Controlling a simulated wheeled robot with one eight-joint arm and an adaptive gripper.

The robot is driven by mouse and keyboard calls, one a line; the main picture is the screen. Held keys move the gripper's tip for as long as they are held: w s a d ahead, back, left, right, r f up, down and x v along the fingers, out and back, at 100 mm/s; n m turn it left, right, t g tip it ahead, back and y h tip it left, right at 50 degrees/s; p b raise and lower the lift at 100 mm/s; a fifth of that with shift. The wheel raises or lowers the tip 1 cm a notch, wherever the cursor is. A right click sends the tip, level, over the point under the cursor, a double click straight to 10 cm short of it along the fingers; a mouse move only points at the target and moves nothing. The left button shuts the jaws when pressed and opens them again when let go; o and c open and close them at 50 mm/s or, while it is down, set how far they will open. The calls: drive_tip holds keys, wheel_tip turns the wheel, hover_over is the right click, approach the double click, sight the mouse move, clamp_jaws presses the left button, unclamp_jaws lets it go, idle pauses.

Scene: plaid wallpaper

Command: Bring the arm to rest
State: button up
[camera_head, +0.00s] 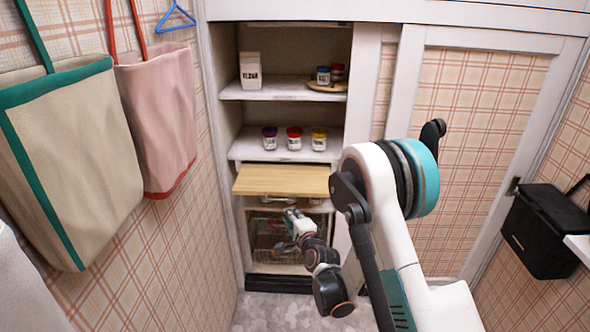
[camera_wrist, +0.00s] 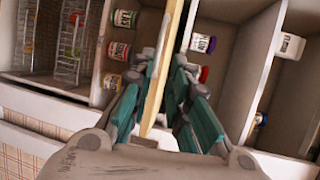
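My gripper (camera_wrist: 164,65) shows in the wrist view with its two teal-sided fingers spread apart. A light wooden board (camera_wrist: 166,50) appears edge-on in the gap between them; I see no clear contact. In the head view my gripper (camera_head: 291,216) is small and partly blurred, just below the front edge of the wooden board (camera_head: 281,180), in front of the lower cabinet. No object shows held in it. My arm bends down from the right side of the view toward the cabinet.
The open cabinet has shelves with a white box (camera_head: 250,70), a purple-lidded jar (camera_head: 270,138), a red-lidded jar (camera_head: 294,138) and a yellow-lidded jar (camera_head: 319,139). Wire racks (camera_wrist: 70,42) sit low inside. Bags (camera_head: 75,150) hang left; a black box (camera_head: 545,230) is on the right.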

drive_tip(key=s+d+r+n+g+h, duration=0.15)
drive_tip(key=s+d+r+n, duration=0.25)
drive_tip(key=s+d+r, duration=0.45)
drive_tip(key=s+d+r+n+g+h, duration=0.1)
drive_tip(key=s+d+r+n+g, duration=0.25)
drive_tip(key=r, duration=0.85)
drive_tip(key=s+d+n+g+h, duration=0.1)
drive_tip(key=s+d+n, duration=0.2)
drive_tip(key=s, duration=1.1)
drive_tip(key=s+d+n+g+h, duration=0.1)
drive_tip(key=s+d+n, duration=0.3)
drive_tip(key=s, duration=1.1)
drive_tip(key=d+h, duration=0.1)
drive_tip(key=d, duration=0.2)
drive_tip(key=shift+s+d+g, duration=0.3)
drive_tip(key=shift+g, duration=0.1)
